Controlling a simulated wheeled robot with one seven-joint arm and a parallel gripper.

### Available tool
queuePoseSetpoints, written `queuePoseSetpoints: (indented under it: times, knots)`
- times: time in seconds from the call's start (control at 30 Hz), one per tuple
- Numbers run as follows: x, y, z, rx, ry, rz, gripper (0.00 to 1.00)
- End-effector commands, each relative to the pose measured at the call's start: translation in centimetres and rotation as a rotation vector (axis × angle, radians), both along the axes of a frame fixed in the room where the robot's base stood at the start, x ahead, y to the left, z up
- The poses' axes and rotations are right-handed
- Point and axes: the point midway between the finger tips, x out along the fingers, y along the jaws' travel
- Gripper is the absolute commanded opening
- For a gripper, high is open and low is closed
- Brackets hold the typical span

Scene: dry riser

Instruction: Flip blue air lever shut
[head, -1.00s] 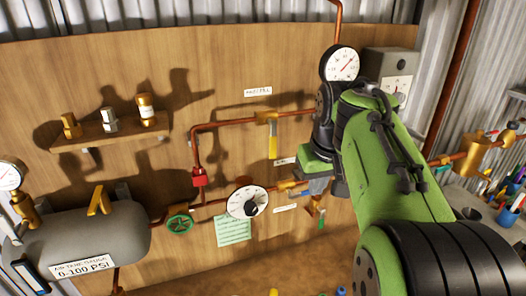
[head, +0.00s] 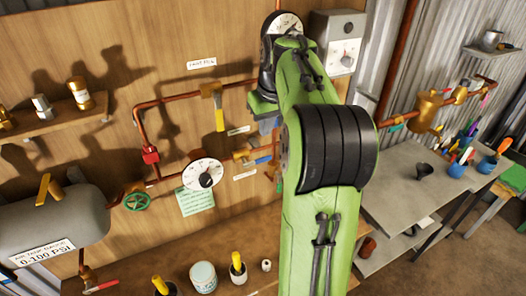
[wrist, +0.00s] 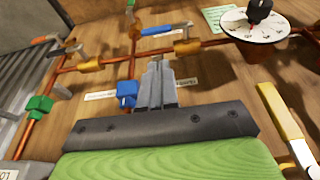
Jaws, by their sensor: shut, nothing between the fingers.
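The blue lever (head: 263,160) sits on a brass valve (head: 241,155) in the copper line, right of the white dial. In the wrist view the blue lever (wrist: 166,30) lies roughly along the pipe, beside its brass valve (wrist: 187,46). My gripper (wrist: 158,64) is shut and empty. Its tips are near the copper pipe, short of the blue lever in the picture; I cannot tell whether they touch the pipe. In the head view my arm hides part of the gripper, which is just above the lever. A small blue block (wrist: 126,93) is beside the fingers.
A white dial (head: 204,174) and a green handwheel (head: 137,201) are left of the valve. A yellow lever (head: 219,110) hangs above it. A green fitting (wrist: 40,103) shows in the wrist view. A workbench (head: 410,190) is at the right.

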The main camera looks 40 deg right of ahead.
Motion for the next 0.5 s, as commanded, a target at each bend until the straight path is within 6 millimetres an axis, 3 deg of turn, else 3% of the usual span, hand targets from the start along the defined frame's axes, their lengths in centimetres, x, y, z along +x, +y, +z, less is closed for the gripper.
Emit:
queuePoseSetpoints:
  times: [0.03, 0.3, 0.5]
  knots:
    - [0.3, 0.0, -1.4, 0.003, 0.003, 0.002, 0.00]
    - [1.3, -0.4, -6.8, 0.002, 0.003, -0.001, 0.00]
    - [1.4, -0.4, -8.7, 0.000, 0.000, 0.001, 0.00]
